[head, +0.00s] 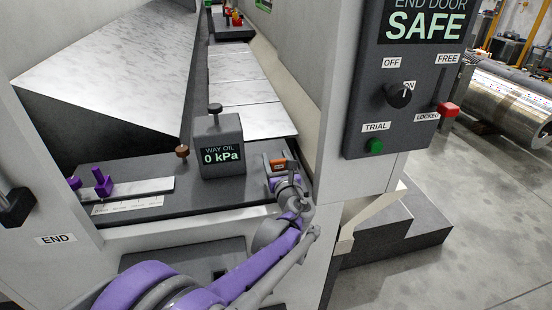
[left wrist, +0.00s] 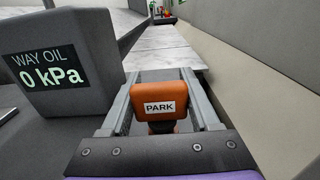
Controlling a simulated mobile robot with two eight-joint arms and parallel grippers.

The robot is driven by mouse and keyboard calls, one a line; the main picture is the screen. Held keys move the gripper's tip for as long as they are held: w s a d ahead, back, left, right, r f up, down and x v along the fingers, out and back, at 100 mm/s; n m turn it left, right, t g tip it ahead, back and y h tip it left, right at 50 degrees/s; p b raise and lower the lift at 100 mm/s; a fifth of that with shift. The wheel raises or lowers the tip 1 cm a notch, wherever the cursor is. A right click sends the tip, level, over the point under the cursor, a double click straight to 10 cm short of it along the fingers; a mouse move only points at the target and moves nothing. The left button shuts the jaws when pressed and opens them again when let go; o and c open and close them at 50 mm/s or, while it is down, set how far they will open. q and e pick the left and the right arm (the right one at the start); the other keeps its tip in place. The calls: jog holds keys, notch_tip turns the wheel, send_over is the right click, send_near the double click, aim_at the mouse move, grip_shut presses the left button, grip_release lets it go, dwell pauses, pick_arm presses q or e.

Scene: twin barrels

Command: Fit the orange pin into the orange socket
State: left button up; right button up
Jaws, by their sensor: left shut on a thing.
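The orange pin (head: 278,164) has a block-like orange head with a PARK label. It sits between the fingers of my left gripper (head: 277,162), which is shut on it. The left wrist view shows the pin head (left wrist: 158,89) between the two grey fingers, with a dark part below it. The pin is at the right end of the dark shelf, right of the way oil box. I cannot make out an orange socket in either view. Whether the pin's lower end sits in anything is hidden. My right gripper is not in view.
The grey way oil box (head: 220,155), reading 0 kPa, stands close left of my gripper; it is also in the wrist view (left wrist: 63,70). Purple parts (head: 102,183) and a brown knob (head: 182,152) are further left. A control panel (head: 405,75) is at right.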

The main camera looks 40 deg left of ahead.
pick_arm(q)
jog(key=shift+f+b, duration=0.35)
jog(key=shift+f, duration=0.2)
jog(key=o, duration=1.5)
jog(key=v, duration=1)
jog(key=shift+s+d+r, duration=0.1)
jog(key=shift+s+d, duration=0.1)
jog(key=shift+d, duration=0.1)
